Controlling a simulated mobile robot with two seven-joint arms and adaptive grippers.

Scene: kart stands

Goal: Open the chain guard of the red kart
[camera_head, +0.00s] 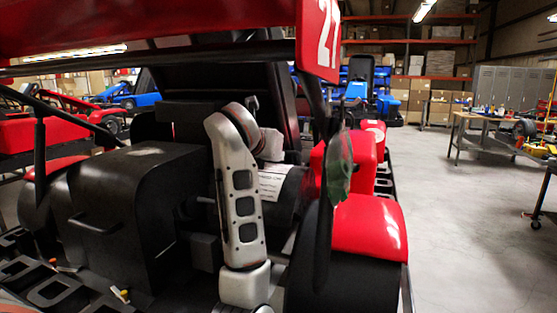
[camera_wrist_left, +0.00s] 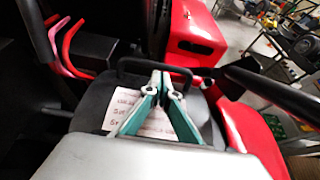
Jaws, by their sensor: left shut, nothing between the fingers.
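The red kart (camera_head: 370,225) fills the near part of the head view. A black rounded cover (camera_wrist_left: 95,95) with a white label (camera_wrist_left: 125,105) and a black bar handle (camera_wrist_left: 130,62) lies in front of my left wrist; it looks like the chain guard and appears closed. The label also shows in the head view (camera_head: 270,185), partly behind my silver left arm. My left gripper (camera_wrist_left: 161,76) is shut and empty, its teal fingers over the cover, tips near the handle bar. I cannot tell if they touch it. My right gripper is not in view.
A black box (camera_head: 140,210) with a side handle stands left of my arm. A black upright and a green piece (camera_head: 340,165) stand to its right. A red panel (camera_head: 318,35) hangs overhead. A workbench (camera_head: 490,130) is far right, with clear floor before it.

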